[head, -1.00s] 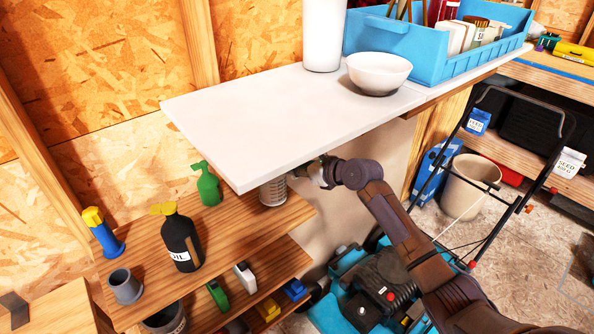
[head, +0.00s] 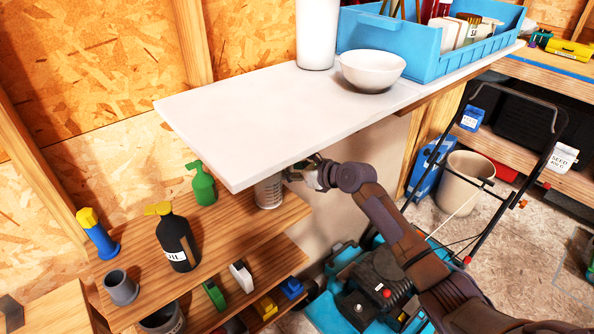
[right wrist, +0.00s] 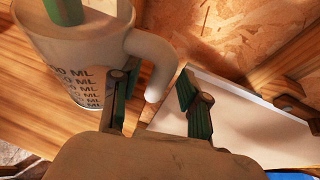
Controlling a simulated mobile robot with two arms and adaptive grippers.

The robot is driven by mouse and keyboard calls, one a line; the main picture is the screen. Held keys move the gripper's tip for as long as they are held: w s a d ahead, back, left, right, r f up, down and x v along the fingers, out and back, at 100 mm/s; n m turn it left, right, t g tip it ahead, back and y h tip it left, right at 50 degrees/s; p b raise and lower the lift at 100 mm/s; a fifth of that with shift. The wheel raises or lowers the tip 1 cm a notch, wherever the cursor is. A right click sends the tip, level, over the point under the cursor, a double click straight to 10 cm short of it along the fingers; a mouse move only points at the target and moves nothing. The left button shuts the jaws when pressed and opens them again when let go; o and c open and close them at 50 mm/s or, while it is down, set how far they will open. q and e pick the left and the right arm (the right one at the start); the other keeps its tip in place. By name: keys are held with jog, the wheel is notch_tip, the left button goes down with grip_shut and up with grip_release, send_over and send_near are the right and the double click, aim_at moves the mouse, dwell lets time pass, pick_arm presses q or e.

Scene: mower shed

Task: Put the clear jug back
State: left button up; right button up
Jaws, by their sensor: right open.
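The clear jug (head: 268,193) stands upright on the upper wooden shelf, under the front edge of the white counter, which hides its top in the head view. In the right wrist view the jug (right wrist: 85,65) shows dark ML markings and a thick handle (right wrist: 152,70). My right gripper (head: 291,175) is just to the right of the jug. In the right wrist view its fingers (right wrist: 155,88) are open, one on each side of the handle's lower end. I cannot tell whether they touch it. My left gripper is not in view.
The white counter (head: 230,125) overhangs close above my right gripper. A green spray bottle (head: 203,185), black oil bottle (head: 178,240) and grey cup (head: 121,287) share the shelf. A white bowl (head: 372,72) and blue crate (head: 430,60) are on the counter. A mower (head: 375,285) stands below.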

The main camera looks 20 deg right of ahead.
jog(key=v, duration=1.2)
jog(key=shift+d, duration=0.1)
jog(key=s+d+f+n+g+h, duration=0.2)
jog(key=s+f+n, duration=0.15)
jog(key=f, duration=1.05)
jog(key=s+d+f+n+g+h, duration=0.15)
jog(key=f+n, duration=0.25)
jog(key=f, duration=1)
jog(key=s+f+n+g+h, duration=0.15)
jog(key=s+f+n, duration=0.35)
jog(key=s+f, duration=0.5)
jog(key=s+a+f+n+g+h, duration=0.1)
jog(key=s+a+f+n+g, duration=0.15)
jog(key=s+f+n, duration=1)
jog(key=s+a+f+n+g, duration=0.1)
jog(key=s+f+n, duration=0.3)
jog(key=s, duration=0.8)
jog(key=s+a+f+n+g, duration=0.2)
jog(key=s+a+f+n, duration=0.1)
jog(key=s, duration=1)
notch_tip(320, 180, down, 2)
jog(key=shift+a+f+n, duration=0.15)
jog(key=shift+a+n, duration=0.25)
jog(key=shift+a, duration=0.3)
